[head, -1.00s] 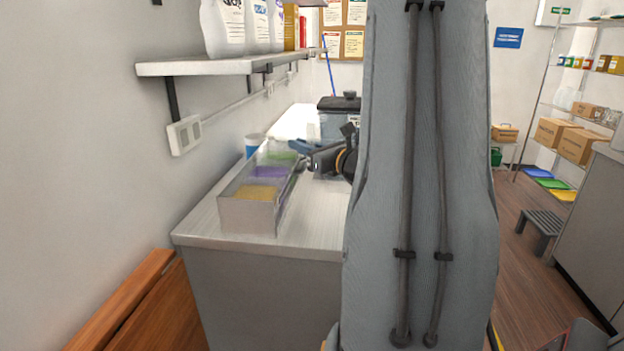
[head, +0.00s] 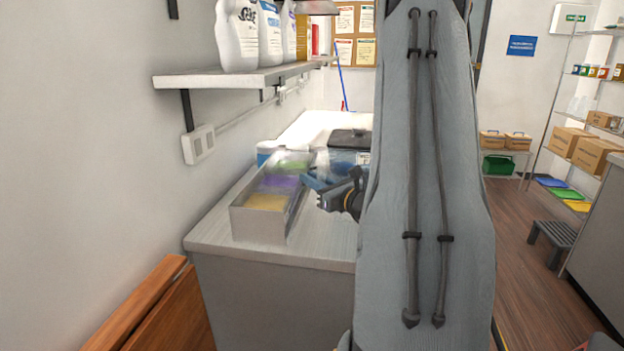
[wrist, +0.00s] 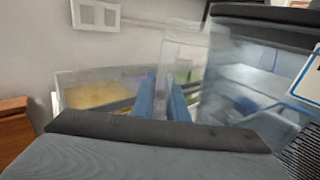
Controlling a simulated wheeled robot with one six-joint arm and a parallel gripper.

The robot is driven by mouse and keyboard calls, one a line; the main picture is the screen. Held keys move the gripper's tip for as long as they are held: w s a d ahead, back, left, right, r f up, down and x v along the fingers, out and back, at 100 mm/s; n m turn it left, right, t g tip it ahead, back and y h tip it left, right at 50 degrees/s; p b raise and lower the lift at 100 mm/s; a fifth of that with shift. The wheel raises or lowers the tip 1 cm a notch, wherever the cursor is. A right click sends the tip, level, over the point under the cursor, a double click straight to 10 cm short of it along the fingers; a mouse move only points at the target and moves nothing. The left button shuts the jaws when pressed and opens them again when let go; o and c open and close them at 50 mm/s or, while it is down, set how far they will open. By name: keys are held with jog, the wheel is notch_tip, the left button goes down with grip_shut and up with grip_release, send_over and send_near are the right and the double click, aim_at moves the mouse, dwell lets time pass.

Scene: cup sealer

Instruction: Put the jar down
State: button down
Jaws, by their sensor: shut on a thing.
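The jar (head: 350,161) is a large clear vessel with a black lid and a white label. In the head view it is over the counter's right part, behind my gripper (head: 317,183) and partly hidden by my arm. In the wrist view the jar (wrist: 245,85) fills the right side, close up. My gripper's blue fingers (wrist: 163,88) are shut around a blurred clear part at its left, seemingly its handle. The jar's underside is hidden, so I cannot tell if it touches the counter.
A clear bin (head: 255,226) with yellow, purple and green contents stands left of the gripper on the pale counter (head: 320,248). A blue-and-white cup (head: 265,152) stands behind it. A wall shelf (head: 235,78) with bottles overhangs the left. Bare counter lies in front.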

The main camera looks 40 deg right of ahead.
jog(key=shift+f, duration=0.1)
jog(key=c, duration=1.7)
grip_release()
jog(key=shift+c, duration=0.2)
jog(key=s+b, duration=0.3)
jog(key=s, duration=0.9)
